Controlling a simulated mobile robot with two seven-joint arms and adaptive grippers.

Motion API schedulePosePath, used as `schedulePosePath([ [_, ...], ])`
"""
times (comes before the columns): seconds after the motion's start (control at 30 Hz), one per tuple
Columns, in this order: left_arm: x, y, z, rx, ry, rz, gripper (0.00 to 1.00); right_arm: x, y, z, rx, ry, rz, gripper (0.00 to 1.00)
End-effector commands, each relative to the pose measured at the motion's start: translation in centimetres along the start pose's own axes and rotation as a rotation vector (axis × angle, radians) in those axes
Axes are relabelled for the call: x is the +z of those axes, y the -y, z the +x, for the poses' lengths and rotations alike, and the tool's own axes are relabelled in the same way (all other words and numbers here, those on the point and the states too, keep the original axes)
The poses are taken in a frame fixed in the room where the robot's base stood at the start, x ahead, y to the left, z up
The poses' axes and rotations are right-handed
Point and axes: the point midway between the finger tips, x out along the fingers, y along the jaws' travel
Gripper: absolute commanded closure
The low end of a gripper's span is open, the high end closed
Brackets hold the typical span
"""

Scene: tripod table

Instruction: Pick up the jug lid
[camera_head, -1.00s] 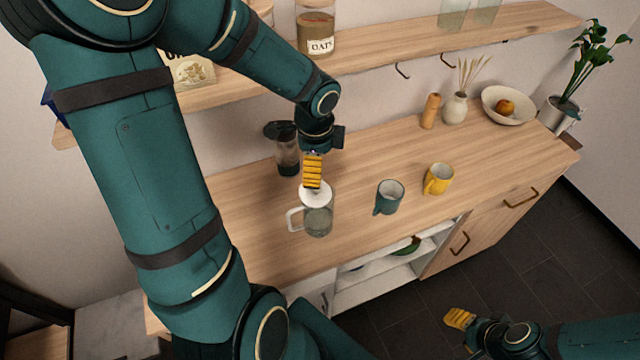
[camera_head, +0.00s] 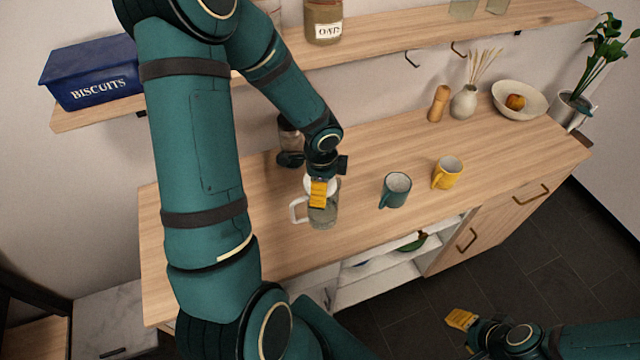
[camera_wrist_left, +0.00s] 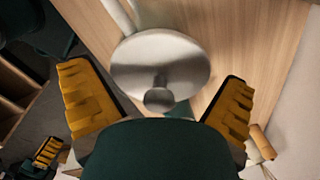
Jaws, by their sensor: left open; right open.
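The glass jug (camera_head: 326,213) stands on the wooden counter, with its white handle on the left. In the left wrist view the lid (camera_wrist_left: 180,58) is a pale disc with a round knob (camera_wrist_left: 159,99). The knob shows between the two yellow fingers of my left gripper (camera_wrist_left: 158,100), which is open and touches neither side of it. My right gripper (camera_head: 461,319) is open and empty, low over the floor, away from the counter.
A teal mug (camera_head: 397,190) and a yellow mug (camera_head: 448,173) stand right of the jug. A dark coffee press (camera_head: 290,142) stands behind it. A wall shelf (camera_head: 400,40) runs above the counter (camera_head: 240,240). The counter's front left is clear.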

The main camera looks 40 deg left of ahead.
Motion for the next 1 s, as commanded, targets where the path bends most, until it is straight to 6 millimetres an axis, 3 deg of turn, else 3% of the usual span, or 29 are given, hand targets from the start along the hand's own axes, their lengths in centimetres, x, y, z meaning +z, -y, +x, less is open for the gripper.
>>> schedulePosePath([
  [0.23,0.0,0.0,0.1,0.0,0.0,0.0,0.0,0.0,0.0,0.0,0.0,0.0,0.0,0.53],
  [0.33,0.0,0.0,0.1,0.0,0.0,0.0,0.35,0.0,0.0,0.0,0.0,0.0,0.0,0.53],
  [0.37,0.0,0.0,0.1,0.0,0.0,0.0,0.41,0.0,0.0,0.0,0.0,0.0,0.0,0.53],
  [0.47,0.0,0.0,0.1,0.0,0.0,0.0,0.41,0.0,0.0,0.0,0.0,0.0,0.0,0.53],
  [0.5,0.0,0.0,0.1,0.0,0.0,0.0,0.46,0.0,0.0,0.0,0.0,0.0,0.0,0.53],
  [0.73,0.0,0.1,-0.3,-0.002,0.0,-0.001,0.46,0.0,0.0,-0.2,0.0,0.0,0.0,0.53],
  [1.0,0.0,0.6,-5.0,-0.005,-0.001,-0.002,0.46,-0.2,0.6,-1.7,-0.002,0.0,0.0,0.53],
])
